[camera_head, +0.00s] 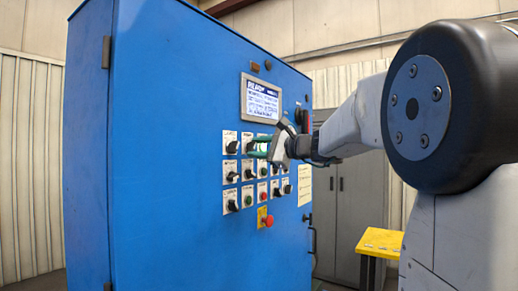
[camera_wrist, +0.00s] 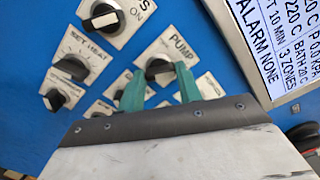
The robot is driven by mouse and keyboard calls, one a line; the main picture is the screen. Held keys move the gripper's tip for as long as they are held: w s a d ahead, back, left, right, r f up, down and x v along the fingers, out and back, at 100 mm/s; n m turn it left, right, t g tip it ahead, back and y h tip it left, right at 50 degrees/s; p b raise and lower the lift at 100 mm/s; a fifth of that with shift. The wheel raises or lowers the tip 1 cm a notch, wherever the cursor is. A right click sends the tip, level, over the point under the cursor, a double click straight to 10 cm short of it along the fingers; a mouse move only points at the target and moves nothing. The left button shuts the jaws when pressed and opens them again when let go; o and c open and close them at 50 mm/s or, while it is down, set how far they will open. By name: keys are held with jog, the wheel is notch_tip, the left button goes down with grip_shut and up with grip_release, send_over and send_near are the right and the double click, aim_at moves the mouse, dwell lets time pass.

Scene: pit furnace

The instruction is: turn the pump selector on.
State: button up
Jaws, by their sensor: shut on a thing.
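The pump selector (camera_wrist: 160,70) is a dark knob on a white plate marked PUMP in the wrist view, on the blue control cabinet (camera_head: 180,150). My gripper (camera_wrist: 160,82) has two green fingers, one on each side of this knob, and is shut on it. The knob is partly hidden by the fingers, so I cannot read its pointer's position. In the head view my gripper (camera_head: 255,146) reaches the upper row of controls from the right, and its fingers cover part of that row.
Other knobs sit close by, including one marked SET HEAT (camera_wrist: 75,67) and one with an ON mark (camera_wrist: 103,16). A display screen (camera_head: 261,101) is above the controls. A red button (camera_head: 267,221) is below. A yellow table (camera_head: 379,241) stands at the right.

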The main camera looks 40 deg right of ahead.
dwell(0.4)
jog(key=o, duration=1)
jog(key=v, duration=0.7)
jog(key=shift+s+d, duration=0.15)
jog(key=shift+s, duration=0.2)
